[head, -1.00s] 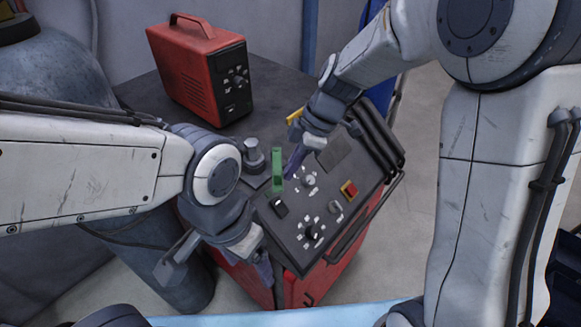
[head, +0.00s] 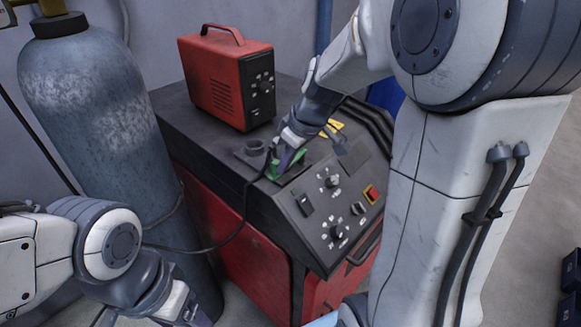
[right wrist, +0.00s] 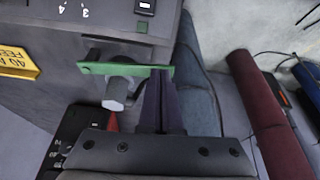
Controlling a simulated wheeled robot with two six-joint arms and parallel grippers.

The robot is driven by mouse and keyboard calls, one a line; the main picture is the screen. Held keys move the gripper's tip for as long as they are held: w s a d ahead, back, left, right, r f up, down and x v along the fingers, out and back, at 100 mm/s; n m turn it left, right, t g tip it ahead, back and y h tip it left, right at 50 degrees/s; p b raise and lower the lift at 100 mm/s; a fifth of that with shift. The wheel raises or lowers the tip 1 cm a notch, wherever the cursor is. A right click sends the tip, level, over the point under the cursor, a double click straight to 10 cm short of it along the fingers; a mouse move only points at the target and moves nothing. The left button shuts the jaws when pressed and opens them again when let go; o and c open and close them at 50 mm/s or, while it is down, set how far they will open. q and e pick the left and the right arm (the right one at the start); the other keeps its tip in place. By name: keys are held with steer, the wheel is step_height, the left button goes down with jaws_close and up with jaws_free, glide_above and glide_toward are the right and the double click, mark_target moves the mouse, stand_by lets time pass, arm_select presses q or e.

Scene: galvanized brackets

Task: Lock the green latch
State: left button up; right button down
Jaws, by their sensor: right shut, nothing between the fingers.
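The green latch (head: 273,172) is on the top of the red and black machine, beside a dark round socket (head: 255,147). My right gripper partly hides it in the head view. In the right wrist view the latch (right wrist: 110,69) is a flat green bar lying across the picture, with a grey post below it. My right gripper (head: 287,160) is shut and empty. Its fingertips (right wrist: 162,75) are right at the bar's right end; I cannot tell whether they touch. My left gripper (head: 150,314) is low at the left, partly cut off by the frame, its fingers apart.
The panel (head: 318,228) has knobs, a black switch and a red button on yellow. A red box (head: 228,80) stands behind on the machine top. A grey gas cylinder (head: 88,110) stands left. A black cable (head: 243,215) hangs beside the machine.

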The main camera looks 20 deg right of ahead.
steer(key=shift+d, duration=0.2)
steer(key=shift+d, duration=0.75)
steer(key=shift+s+b, duration=0.1)
steer(key=shift+b, duration=0.2)
